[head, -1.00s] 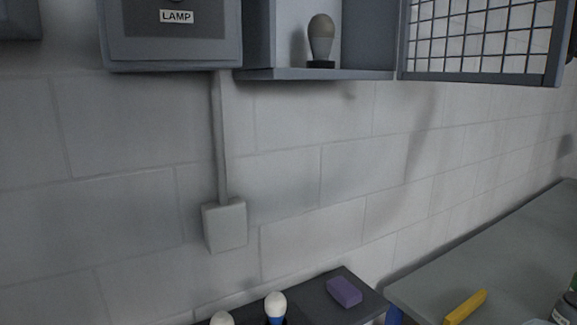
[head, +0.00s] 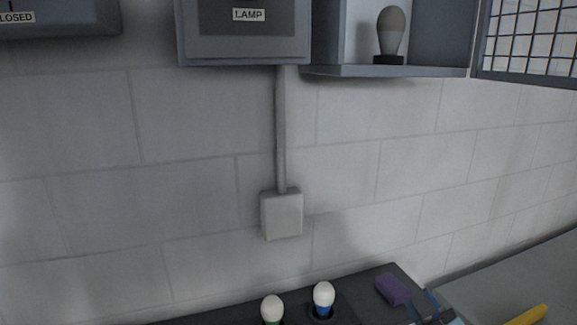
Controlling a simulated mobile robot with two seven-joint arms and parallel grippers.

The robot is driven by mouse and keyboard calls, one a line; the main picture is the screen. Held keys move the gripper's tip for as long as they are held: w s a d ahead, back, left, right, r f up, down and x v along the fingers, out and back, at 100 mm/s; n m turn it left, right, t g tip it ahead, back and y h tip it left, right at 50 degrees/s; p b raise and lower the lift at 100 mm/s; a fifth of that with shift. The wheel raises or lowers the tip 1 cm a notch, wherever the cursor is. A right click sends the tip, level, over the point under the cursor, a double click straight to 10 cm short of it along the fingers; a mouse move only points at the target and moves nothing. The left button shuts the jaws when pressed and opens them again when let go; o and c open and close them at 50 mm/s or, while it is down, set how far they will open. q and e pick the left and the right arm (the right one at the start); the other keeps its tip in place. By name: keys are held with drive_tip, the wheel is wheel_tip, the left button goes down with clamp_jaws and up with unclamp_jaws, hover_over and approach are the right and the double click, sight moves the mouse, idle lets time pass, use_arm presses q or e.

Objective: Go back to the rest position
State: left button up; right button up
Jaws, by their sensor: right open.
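Part of my right gripper (head: 436,308) shows at the bottom edge of the head view, right of centre, beside a purple block. It is open, and nothing shows between its fingers. Most of it and its arm are cut off by the frame. My left gripper is not in view.
The purple block (head: 393,290), a white-topped blue bulb (head: 324,297) and a white-topped green bulb (head: 272,309) are on a dark surface (head: 362,287). A yellow object (head: 527,315) lies on the grey bench (head: 520,277). A bulb (head: 391,33) stands in an open wall cabinet (head: 440,35) beside a LAMP box (head: 247,40).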

drive_tip(key=s+a+f+m+g+h, duration=0.3)
drive_tip(key=s+a+f+m+g, duration=0.1)
drive_tip(key=s+f, duration=0.7)
drive_tip(key=s+a+f+m+g+h+p, duration=0.1)
drive_tip(key=s+a+f+m+g+h, duration=0.2)
drive_tip(key=s+f, duration=0.8)
drive_tip(key=s+a+m+g, duration=0.2)
drive_tip(key=s+a+m, duration=0.1)
drive_tip(key=s, duration=0.3)
drive_tip(key=shift+s+a+m+h, duration=0.3)
drive_tip(key=shift+s+m+h, duration=0.1)
drive_tip(key=shift+m, duration=0.2)
drive_tip(key=shift+d+f, duration=0.1)
drive_tip(key=shift+d, duration=0.05)
